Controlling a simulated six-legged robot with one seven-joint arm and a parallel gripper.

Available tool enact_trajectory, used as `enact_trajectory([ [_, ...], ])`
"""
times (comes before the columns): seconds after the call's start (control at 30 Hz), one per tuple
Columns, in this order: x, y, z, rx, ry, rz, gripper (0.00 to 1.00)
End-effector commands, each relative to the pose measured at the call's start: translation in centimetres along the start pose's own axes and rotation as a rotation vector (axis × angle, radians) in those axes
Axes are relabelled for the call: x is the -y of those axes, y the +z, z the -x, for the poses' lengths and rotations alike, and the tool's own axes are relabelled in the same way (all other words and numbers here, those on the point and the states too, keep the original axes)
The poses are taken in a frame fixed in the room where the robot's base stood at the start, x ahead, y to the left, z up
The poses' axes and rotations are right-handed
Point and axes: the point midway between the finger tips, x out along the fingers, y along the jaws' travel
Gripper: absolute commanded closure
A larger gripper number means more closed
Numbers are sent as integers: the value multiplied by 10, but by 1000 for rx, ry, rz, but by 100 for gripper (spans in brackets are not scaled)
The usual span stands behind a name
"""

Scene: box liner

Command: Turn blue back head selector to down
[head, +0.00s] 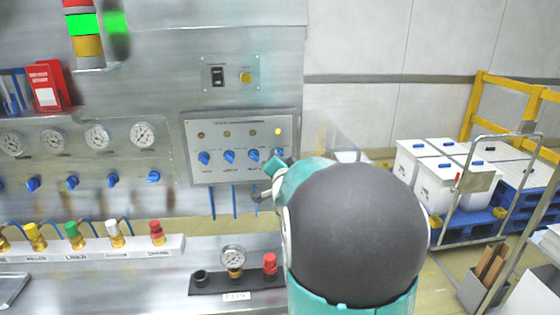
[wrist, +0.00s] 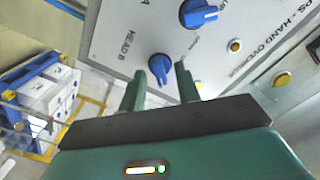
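The selector panel (head: 241,172) stands on the grey wall with a row of blue selectors. The rightmost selector, labelled HEAD B in the wrist view (wrist: 160,66), is the back head selector. It is a round blue knob with a raised grip; I cannot clearly tell its position. My gripper (wrist: 159,76) is open, with one green finger on each side of the knob's near edge. I cannot tell whether they touch it. In the head view my gripper (head: 274,172) is at the panel's lower right, mostly hidden by my arm, and covers part of that selector.
A neighbouring blue selector (wrist: 198,13) is close to my fingers. A yellow lamp (head: 278,131) is lit above the rightmost selector. Gauges (head: 97,137) and more blue knobs (head: 72,183) are to the left. A cart with white boxes (head: 447,165) stands right.

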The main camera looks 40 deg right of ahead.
Motion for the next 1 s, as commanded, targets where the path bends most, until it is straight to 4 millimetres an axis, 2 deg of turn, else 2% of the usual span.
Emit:
enact_trajectory([
  [0.13, 0, 0, 5, 0, -1, 0, 67],
  [0.23, 1, 0, 16, -1, -1, 0, 67],
  [0.7, 1, -1, 108, -1, -2, 0, 67],
  [0.83, 1, 0, 126, -1, -2, -1, 67],
  [1.0, 0, 0, 137, 0, -1, 0, 67],
])
